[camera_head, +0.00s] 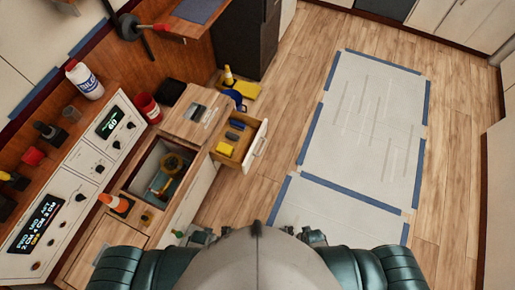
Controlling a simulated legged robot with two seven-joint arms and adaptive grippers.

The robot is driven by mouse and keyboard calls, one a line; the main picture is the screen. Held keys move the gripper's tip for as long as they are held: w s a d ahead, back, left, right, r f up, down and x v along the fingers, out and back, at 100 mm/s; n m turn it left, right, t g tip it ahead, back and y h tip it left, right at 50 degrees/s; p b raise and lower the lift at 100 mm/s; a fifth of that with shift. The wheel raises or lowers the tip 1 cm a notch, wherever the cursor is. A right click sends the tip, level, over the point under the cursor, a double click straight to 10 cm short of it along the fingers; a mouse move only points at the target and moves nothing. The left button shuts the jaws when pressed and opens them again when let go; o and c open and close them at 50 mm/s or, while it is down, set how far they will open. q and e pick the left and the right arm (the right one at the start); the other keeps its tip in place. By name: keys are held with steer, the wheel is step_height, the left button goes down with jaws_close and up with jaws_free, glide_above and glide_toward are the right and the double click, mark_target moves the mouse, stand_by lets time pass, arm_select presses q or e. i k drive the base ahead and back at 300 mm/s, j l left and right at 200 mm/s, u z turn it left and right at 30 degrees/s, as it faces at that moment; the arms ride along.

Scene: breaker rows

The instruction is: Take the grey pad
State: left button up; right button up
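A small flat grey piece, which may be the grey pad (197,112), lies on the wooden cabinet top beside the open drawer. Its exact shape is hard to tell at this size. A larger blue-grey mat (198,9) lies on a wooden shelf at the top. Neither gripper can be made out. Only my dark green shoulders and pale body show at the bottom edge, with small dark mechanical parts beside them.
An open yellow-lined drawer (236,140) holds several small items. A sunken bin (165,172) holds tools. A red cup (148,107), a dark square (171,91) and a white bottle (84,80) stand along the counter. Taped floor panels (370,130) at the right are clear.

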mark_target(231, 135)
steer(key=u, duration=0.6)
steer(key=i+l+u, duration=0.2)
steer(key=u, duration=0.15)
steer(key=i+l+u, duration=0.15)
steer(key=l+u, duration=0.2)
steer(key=i+l+u, duration=0.1)
steer(key=l+u, duration=0.65)
steer(key=l, duration=0.1)
